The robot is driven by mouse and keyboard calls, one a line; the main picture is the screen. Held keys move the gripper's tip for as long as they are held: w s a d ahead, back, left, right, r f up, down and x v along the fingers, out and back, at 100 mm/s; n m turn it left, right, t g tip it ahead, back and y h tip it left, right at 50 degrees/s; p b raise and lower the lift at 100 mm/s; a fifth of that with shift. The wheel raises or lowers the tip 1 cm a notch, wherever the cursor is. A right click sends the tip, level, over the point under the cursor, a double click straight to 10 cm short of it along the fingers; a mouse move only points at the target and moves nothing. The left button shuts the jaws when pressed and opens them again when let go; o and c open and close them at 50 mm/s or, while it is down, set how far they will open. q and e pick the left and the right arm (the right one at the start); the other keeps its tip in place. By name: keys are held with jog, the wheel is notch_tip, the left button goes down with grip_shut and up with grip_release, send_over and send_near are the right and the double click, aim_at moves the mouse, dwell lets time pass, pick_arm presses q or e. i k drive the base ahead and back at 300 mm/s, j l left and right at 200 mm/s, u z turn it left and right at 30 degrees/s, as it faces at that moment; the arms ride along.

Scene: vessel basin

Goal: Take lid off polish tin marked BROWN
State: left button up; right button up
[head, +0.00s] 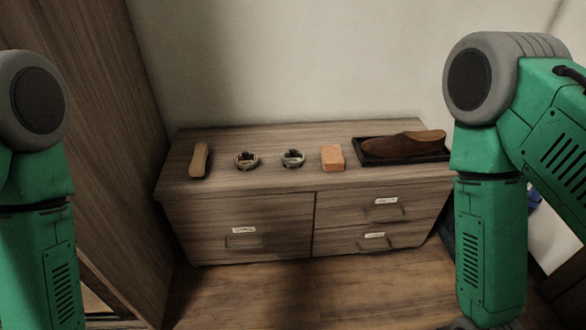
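Two small round tins stand on top of the low wooden cabinet. The left tin (246,160) has a brownish top, and the right tin (292,158) has a greyish top. Any lettering on them is too small to read, so I cannot tell which is marked BROWN. I also cannot tell whether their lids are on. My two green arms hang down at the left and right sides of the head view, well in front of the cabinet. Both grippers are outside the picture.
The cabinet (250,181) has labelled drawers. A tan brush-like object (199,160) lies left of the tins. An orange block (332,158) and a dark tray (375,160) holding a brown shoe (400,144) are to the right. A tall wooden panel (105,150) stands at left.

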aim_at(244, 159)
jog(key=i+l+u, duration=0.6)
jog(key=i+l, duration=0.2)
